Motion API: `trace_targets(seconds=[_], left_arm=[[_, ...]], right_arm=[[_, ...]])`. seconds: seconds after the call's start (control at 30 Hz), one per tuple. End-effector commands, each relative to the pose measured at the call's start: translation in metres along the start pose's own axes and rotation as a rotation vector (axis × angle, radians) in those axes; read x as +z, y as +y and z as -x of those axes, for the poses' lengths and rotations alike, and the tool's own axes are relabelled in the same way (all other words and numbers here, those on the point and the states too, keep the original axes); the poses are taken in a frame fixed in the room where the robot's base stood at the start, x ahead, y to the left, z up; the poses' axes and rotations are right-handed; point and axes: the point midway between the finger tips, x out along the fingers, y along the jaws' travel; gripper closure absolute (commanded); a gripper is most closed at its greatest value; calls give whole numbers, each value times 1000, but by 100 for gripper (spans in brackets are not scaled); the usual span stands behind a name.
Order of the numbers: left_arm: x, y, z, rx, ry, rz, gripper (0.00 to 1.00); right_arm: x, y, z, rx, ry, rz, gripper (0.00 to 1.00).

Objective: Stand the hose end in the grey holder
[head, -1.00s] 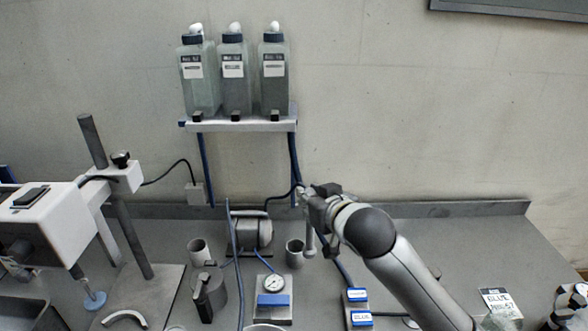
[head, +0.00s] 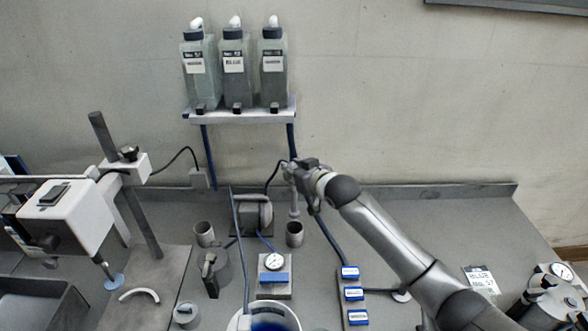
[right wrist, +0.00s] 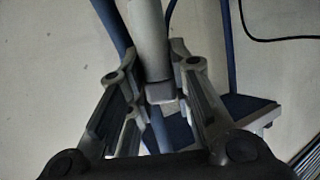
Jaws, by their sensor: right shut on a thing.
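My right gripper (head: 293,174) is shut on the hose end (head: 294,205), a pale grey rod that hangs nearly upright below the fingers. In the right wrist view the hose end (right wrist: 149,45) shows between the two fingers. A grey cup-shaped holder (head: 295,236) stands on the bench, and in the head view the rod's lower tip is just over its rim. I cannot tell whether the tip is above, behind or inside the rim. A similar grey cup (head: 204,236) stands further left. My left gripper is not in view.
A pump (head: 253,213) and a gauge block (head: 275,278) stand close to the holder. Blue hoses hang from the bottle shelf (head: 240,117). A strip with blue labels (head: 354,293) lies to the right. The bench at back right is clear.

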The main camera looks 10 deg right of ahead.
Motion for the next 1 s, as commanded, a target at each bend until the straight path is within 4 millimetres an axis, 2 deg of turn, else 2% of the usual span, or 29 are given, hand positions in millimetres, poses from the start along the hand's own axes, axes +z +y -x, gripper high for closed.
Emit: trace_targets(seconds=[0.53,1.0], left_arm=[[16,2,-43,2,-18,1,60],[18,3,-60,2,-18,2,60]], right_arm=[[40,0,-16,0,2,0,100],[73,0,-30,0,1,-1,100]])
